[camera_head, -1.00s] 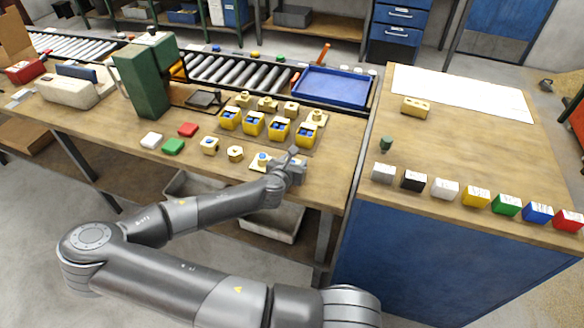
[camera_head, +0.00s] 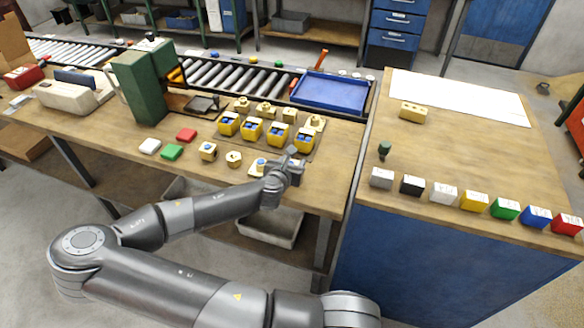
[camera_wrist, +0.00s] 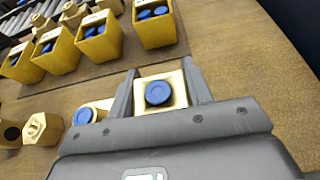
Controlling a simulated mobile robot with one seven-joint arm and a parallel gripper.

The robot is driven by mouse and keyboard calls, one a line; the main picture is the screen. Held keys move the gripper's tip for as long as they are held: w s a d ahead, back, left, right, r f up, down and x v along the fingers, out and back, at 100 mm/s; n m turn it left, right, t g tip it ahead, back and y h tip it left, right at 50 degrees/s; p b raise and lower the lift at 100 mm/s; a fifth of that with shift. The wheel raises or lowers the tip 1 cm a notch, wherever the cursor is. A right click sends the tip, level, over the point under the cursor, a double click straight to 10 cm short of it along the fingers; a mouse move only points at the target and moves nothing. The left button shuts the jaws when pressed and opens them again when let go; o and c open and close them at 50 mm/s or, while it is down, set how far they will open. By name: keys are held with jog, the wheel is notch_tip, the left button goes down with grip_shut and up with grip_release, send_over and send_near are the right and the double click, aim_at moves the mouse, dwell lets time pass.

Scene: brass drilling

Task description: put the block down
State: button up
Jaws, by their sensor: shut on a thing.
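A brass-yellow block with a round blue cap (camera_wrist: 158,92) sits between the two fingers of my gripper (camera_wrist: 160,88) in the wrist view. The fingers are shut on its sides. In the head view my gripper (camera_head: 291,160) is low at the front edge of the wooden workbench (camera_head: 200,176), and it mostly hides the held block. I cannot tell whether the block touches the bench. A similar blue-capped piece (camera_head: 260,164) is just left of my gripper; it also shows beside the left finger in the wrist view (camera_wrist: 84,116).
Several yellow bins with blue pieces (camera_head: 252,131) stand in a row just behind my gripper. A brass hex nut (camera_head: 233,159) lies to the left. A blue tray (camera_head: 332,90) is behind. Coloured cubes (camera_head: 474,200) line the right table. Bench right of my gripper looks clear.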

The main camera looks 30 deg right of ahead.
notch_tip(320, 180, up, 9)
jog(key=shift+f, duration=0.1)
notch_tip(320, 180, up, 14)
jog(key=s+d+m+g+h, duration=0.2)
jog(key=d+m+g, duration=0.2)
jog(key=d, duration=0.7)
jog(key=s+d+m+g+h, duration=0.2)
jog(key=s+d+m+g, duration=0.15)
jog(key=d, duration=0.85)
jog(key=s+d+m+g+y, duration=0.1)
jog(key=s+d+m+g, duration=0.55)
jog(key=s+d, duration=0.75)
jog(key=g, duration=0.1)
send_over(396, 134)
jog(key=shift+n, duration=0.3)
notch_tip(396, 134, down, 12)
jog(key=shift+s+f, duration=0.15)
jog(key=shift+f, duration=2)
jog(key=shift+f, duration=0.15)
